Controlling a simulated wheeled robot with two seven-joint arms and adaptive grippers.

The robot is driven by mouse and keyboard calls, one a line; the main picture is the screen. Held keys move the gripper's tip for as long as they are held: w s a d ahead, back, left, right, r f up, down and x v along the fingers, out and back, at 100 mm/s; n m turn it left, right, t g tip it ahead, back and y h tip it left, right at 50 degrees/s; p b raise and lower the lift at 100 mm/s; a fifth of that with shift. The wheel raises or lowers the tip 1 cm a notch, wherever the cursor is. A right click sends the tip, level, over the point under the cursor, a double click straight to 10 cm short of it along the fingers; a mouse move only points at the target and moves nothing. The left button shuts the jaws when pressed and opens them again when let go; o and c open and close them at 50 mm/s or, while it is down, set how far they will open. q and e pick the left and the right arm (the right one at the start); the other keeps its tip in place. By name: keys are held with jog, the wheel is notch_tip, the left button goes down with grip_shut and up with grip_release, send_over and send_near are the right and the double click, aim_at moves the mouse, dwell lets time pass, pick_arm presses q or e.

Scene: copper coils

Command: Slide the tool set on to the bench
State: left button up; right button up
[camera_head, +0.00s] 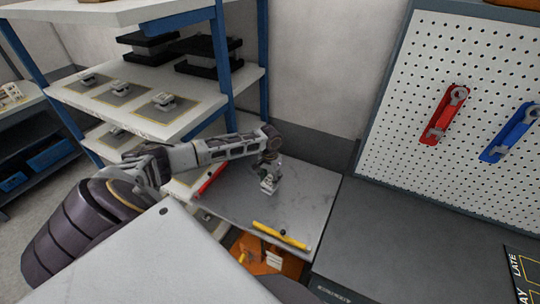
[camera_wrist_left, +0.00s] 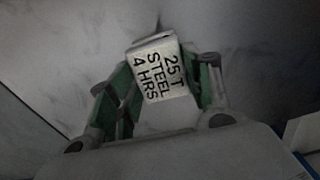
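My left gripper (camera_head: 268,181) points down over the grey metal top (camera_head: 225,200) beside the shelf rack. In the left wrist view its green-padded fingers (camera_wrist_left: 165,88) stand on both sides of a pale block labelled "25 T STEEL 4 HRS" (camera_wrist_left: 160,68), and they appear closed on it. The block looks like part of a tool set; the fingers and palm hide much of it. I cannot tell whether it touches the surface. In the head view the block is too small to separate from the fingers. My right gripper is not in view.
A shelf rack (camera_head: 190,122) at the left holds several tool sets on mats. A red bar (camera_head: 211,178) and a yellow bar (camera_head: 280,236) lie at edges of the grey top. A dark bench (camera_head: 410,225) adjoins at right, under a pegboard (camera_head: 400,140) with red and blue tools.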

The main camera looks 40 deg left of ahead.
pick_arm(q)
jog(key=shift+c, duration=1)
jog(key=shift+w+d, duration=0.6)
jog(key=shift+d, duration=3.05)
jog(key=shift+w+d, duration=0.6)
jog(key=shift+d, duration=3)
jog(key=shift+w+d, duration=0.6)
jog(key=shift+d, duration=3.05)
jog(key=shift+w+d+b, duration=0.1)
jog(key=shift+w+d, duration=0.45)
jog(key=shift+d, duration=2.8)
jog(key=shift+w+d+b, duration=0.15)
jog(key=shift+w+d, duration=0.4)
jog(key=shift+d, duration=2.8)
jog(key=shift+w+d+b, duration=0.1)
jog(key=shift+w+d, duration=0.45)
jog(key=shift+d, duration=2.8)
